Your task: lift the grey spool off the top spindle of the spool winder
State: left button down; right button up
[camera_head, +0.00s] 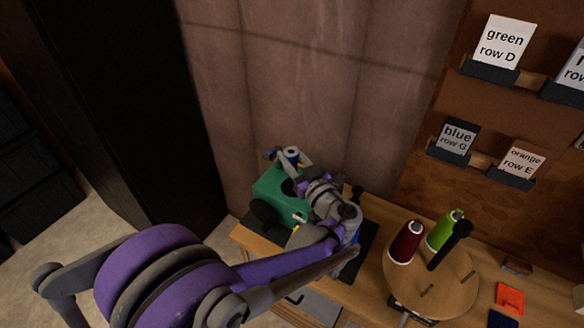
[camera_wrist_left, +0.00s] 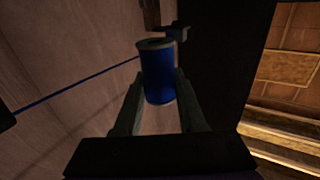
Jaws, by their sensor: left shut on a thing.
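The spool winder (camera_head: 273,187) is a green machine with dark round parts on the wooden bench. A small spool (camera_head: 291,153) shows at its top, with a pale grey rim and a blue body. In the left wrist view the spool (camera_wrist_left: 158,75) looks blue with a grey rim, not grey all over. My left gripper (camera_head: 287,159) is shut on it, one finger on each side; the fingers also show in the left wrist view (camera_wrist_left: 158,88). The top spindle is hidden, so I cannot tell whether the spool is still around it. My right gripper is not in view.
Labelled card holders hang on the board behind. An orange square (camera_head: 510,299) lies at the right. A blue thread (camera_wrist_left: 75,83) runs towards the spool.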

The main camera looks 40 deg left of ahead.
pick_arm(q)
jog(key=shift+r, duration=1.3)
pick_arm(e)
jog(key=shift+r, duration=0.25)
pick_arm(q)
notch_tip(320, 180, up, 4)
jog(key=p, duration=0.3)
jog(key=shift+w, duration=0.1)
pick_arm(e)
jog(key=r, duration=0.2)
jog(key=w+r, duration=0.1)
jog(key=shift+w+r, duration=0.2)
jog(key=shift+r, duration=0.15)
pick_arm(q)
jog(key=shift+s+d+f, duration=0.1)
jog(key=shift+s, duration=0.1)
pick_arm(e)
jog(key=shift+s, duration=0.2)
